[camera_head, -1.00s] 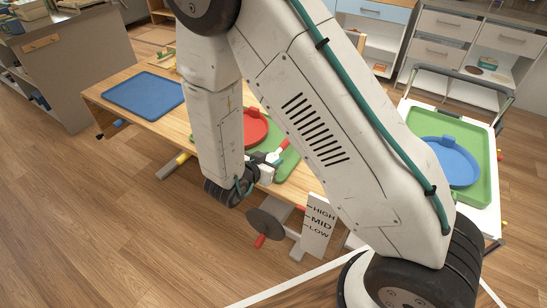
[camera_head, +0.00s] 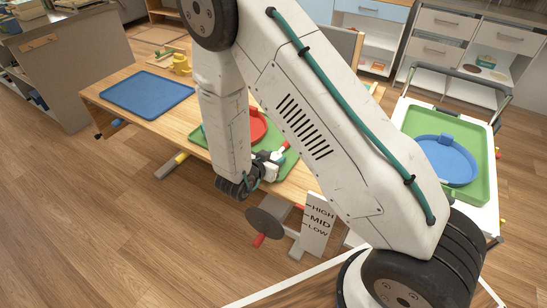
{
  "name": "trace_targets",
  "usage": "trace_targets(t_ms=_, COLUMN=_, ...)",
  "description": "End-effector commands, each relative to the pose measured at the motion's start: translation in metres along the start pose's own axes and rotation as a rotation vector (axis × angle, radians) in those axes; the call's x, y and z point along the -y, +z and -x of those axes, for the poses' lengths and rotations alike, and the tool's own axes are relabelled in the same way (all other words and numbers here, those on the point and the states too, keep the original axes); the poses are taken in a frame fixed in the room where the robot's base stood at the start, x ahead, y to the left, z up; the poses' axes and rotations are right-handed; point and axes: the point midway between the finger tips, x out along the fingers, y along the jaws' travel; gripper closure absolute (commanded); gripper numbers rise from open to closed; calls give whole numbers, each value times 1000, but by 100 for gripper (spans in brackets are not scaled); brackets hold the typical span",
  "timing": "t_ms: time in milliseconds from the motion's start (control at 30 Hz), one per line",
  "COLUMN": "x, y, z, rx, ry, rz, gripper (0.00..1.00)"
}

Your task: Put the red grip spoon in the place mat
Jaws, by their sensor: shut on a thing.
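My gripper (camera_head: 270,161) is over the near edge of the wooden table, partly hidden by my arm. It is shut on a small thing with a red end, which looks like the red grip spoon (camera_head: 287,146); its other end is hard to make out. A green mat (camera_head: 291,164) lies under and beyond the gripper, with a red plate (camera_head: 259,127) on it, both partly behind my arm. A flat blue mat (camera_head: 147,95) lies bare at the table's left end. I cannot tell which is the place mat.
A crank wheel (camera_head: 268,222) and a HIGH/MID/LOW sign (camera_head: 317,222) are at the table's front. A cart on the right holds a green tray (camera_head: 482,180) with a blue plate (camera_head: 446,160).

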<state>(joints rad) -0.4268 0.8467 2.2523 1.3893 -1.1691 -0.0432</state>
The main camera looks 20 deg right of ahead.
Motion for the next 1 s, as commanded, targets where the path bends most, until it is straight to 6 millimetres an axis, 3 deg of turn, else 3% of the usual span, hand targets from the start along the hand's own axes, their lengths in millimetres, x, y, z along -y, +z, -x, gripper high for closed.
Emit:
trace_targets(t_ms=33, x=0, y=1, z=0, rx=0, ry=0, rz=0, gripper=57)
trace_targets(t_ms=100, x=0, y=0, z=0, rx=0, ry=0, rz=0, gripper=41)
trace_targets(t_ms=467, x=0, y=-3, z=3, rx=0, ry=-1, rz=-1, gripper=41)
trace_targets(t_ms=1000, x=1, y=-2, z=104, rx=1, ry=-4, rz=0, gripper=41)
